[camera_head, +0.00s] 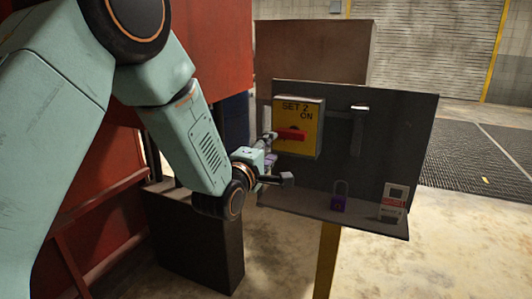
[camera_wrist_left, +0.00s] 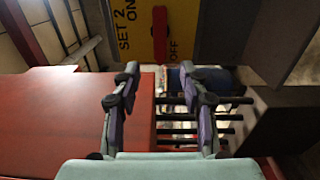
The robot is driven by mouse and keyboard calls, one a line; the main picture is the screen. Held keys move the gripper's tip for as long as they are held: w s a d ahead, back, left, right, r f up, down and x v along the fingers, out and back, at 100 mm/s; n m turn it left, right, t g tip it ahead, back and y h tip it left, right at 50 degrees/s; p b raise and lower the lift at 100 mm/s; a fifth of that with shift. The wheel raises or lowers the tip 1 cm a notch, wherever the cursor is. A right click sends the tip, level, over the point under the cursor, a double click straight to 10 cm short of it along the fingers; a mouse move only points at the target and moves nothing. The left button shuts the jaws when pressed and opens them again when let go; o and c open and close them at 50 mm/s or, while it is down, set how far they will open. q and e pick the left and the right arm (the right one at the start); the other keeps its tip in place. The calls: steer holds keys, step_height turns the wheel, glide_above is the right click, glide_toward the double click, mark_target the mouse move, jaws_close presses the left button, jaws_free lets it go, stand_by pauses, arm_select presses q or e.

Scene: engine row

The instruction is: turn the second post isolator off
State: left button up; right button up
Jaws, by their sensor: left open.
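The second post isolator (camera_head: 311,137) is a yellow box lettered "SET 2 ON", mounted on a dark panel. Its red handle (camera_head: 291,134) lies level across the box front. In the left wrist view the yellow face (camera_wrist_left: 135,28) is turned sideways at the top, with the red handle (camera_wrist_left: 160,35) between the ON and OFF lettering. My left gripper (camera_head: 277,158) is in front of the panel, at the box's lower left. In the left wrist view its fingers (camera_wrist_left: 160,72) are apart and empty, with the handle beyond their tips. My right gripper is not in view.
A grey bracket (camera_head: 359,128) is right of the box. Red machinery (camera_head: 212,45) stands at the left. The floor at right is open.

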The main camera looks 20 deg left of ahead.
arm_select(q)
steer(key=shift+s, duration=0.95)
steer(key=s+f+m+g+b, duration=0.1)
steer(key=s+f+m+g, duration=0.55)
steer(key=f, duration=0.75)
steer(key=s+f+m+g+b, duration=0.1)
steer(key=s+f+m+g, duration=0.2)
steer(key=s+f+m, duration=0.8)
steer(key=s+f+g+b, duration=0.2)
steer(key=s+f+g, duration=0.2)
steer(key=s+f, duration=0.6)
steer(key=s+f+g+b, duration=0.2)
steer(key=s+f+g, duration=0.2)
steer(key=s+f, duration=0.5)
steer(key=s+d, duration=0.1)
steer(key=s, duration=0.7)
steer(key=shift+f+y, duration=0.3)
steer(key=shift+f, duration=0.1)
